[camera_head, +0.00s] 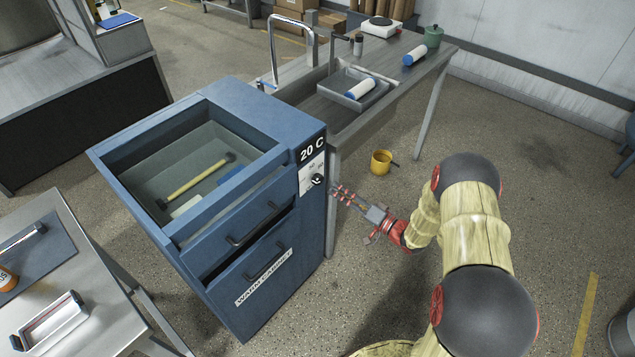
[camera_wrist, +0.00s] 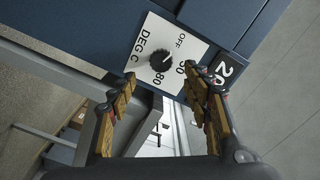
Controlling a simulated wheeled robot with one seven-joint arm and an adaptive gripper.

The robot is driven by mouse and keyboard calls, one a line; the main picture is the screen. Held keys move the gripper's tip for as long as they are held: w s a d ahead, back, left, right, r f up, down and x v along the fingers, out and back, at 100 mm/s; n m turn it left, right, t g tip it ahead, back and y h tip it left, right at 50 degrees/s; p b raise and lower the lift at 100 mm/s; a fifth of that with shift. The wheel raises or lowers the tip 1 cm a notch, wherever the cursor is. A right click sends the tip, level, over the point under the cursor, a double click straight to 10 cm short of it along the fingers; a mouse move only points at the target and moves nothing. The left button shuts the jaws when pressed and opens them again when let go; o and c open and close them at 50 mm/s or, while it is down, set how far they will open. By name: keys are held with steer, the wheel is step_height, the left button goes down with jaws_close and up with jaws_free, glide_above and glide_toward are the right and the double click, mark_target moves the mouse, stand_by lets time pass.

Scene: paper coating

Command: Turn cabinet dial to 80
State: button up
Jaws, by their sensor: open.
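The blue warm cabinet (camera_head: 262,262) stands at the picture's centre-left with its top drawer open. Its black dial (camera_head: 318,180) is on a white plate on the right part of the front, under a "20 C" display (camera_head: 312,148). In the wrist view the dial (camera_wrist: 152,55) sits among printed marks including OFF and 80; its pale pointer line appears to face near OFF. My gripper (camera_head: 340,192) is just right of the dial in the head view. In the wrist view my gripper (camera_wrist: 160,76) is open, fingers spread below the dial, apparently not touching it.
The open drawer (camera_head: 180,165) holds a yellow-handled tool (camera_head: 195,180). A sink table (camera_head: 385,100) stands behind the cabinet, with a yellow bucket (camera_head: 381,161) on the floor nearby. A work table (camera_head: 95,300) is at the left. The floor right of the cabinet is mostly clear.

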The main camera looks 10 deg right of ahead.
mark_target(320, 181)
steer(key=shift+n, duration=0.5)
steer(key=b+x, duration=0.2)
steer(key=x, duration=0.6)
steer(key=shift+s+r, duration=0.1)
steer(key=shift+c, duration=0.7)
steer(key=c, duration=1)
